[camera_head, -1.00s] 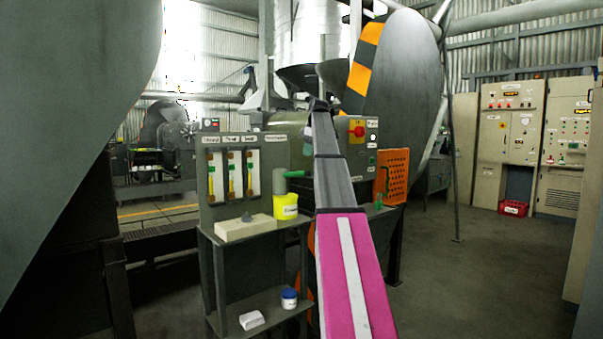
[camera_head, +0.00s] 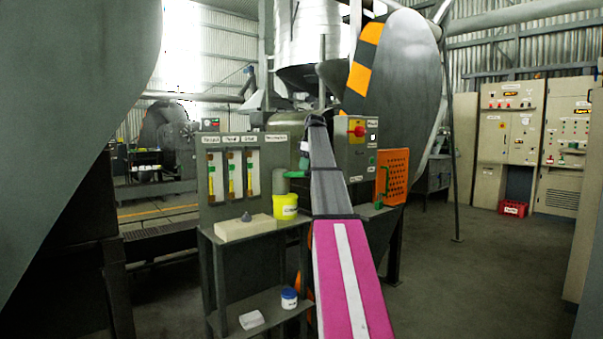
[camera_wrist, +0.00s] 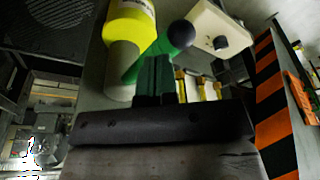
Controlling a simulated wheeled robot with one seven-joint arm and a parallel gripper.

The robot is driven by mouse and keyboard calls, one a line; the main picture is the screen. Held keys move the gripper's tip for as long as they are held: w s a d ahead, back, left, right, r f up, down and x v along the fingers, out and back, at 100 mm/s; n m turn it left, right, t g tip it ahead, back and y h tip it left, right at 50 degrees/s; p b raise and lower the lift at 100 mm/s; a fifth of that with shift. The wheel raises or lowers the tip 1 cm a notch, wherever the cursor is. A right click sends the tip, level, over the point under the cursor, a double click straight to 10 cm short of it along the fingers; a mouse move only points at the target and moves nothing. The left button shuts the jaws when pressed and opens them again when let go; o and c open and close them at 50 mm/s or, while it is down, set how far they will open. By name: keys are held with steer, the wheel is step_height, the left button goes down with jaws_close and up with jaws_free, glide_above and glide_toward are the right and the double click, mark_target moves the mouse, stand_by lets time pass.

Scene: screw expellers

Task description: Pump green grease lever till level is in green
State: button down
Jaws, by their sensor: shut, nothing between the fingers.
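The green lever (camera_head: 296,174) sticks out to the right from a grey-green cylinder (camera_head: 280,184) above a yellow tub (camera_head: 285,206). In the wrist view the green lever (camera_wrist: 150,58) ends in a dark round knob, beside the yellow-and-pale cylindrical container (camera_wrist: 128,28). My gripper (camera_wrist: 155,62) is shut and empty, its fingertips right at the lever; I cannot tell whether they touch. Three upright gauges (camera_head: 231,175) with yellow strips and green marks stand on the grey panel to the left; their exact levels are too small to read.
A beige block (camera_head: 245,228) with a dark knob lies on the stand's shelf. A red-knobbed control box (camera_head: 356,140) and an orange perforated plate (camera_head: 391,177) are close right of my arm. A white-and-blue jar (camera_head: 289,298) stands on the lower shelf.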

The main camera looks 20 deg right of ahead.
mark_target(304, 175)
steer(key=shift+s+d+x, duration=0.1)
steer(key=shift+d+x, duration=0.05)
steer(key=shift+x, duration=0.55)
steer(key=shift+s+d+x, duration=0.1)
steer(key=shift+d+x, duration=0.05)
steer(key=shift+x, duration=0.55)
steer(key=shift+s+d+x, duration=0.1)
steer(key=shift+d+x, duration=0.05)
steer(key=shift+x, duration=0.6)
steer(key=d, duration=0.1)
steer(key=s+d+r, duration=0.1)
steer(key=shift+s+d, duration=0.2)
steer(key=shift+d, duration=0.1)
steer(key=w+v, duration=0.1)
steer(key=v, duration=0.6)
steer(key=shift+s+r, duration=0.2)
steer(key=shift+s, duration=0.35)
steer(key=shift+d, duration=0.1)
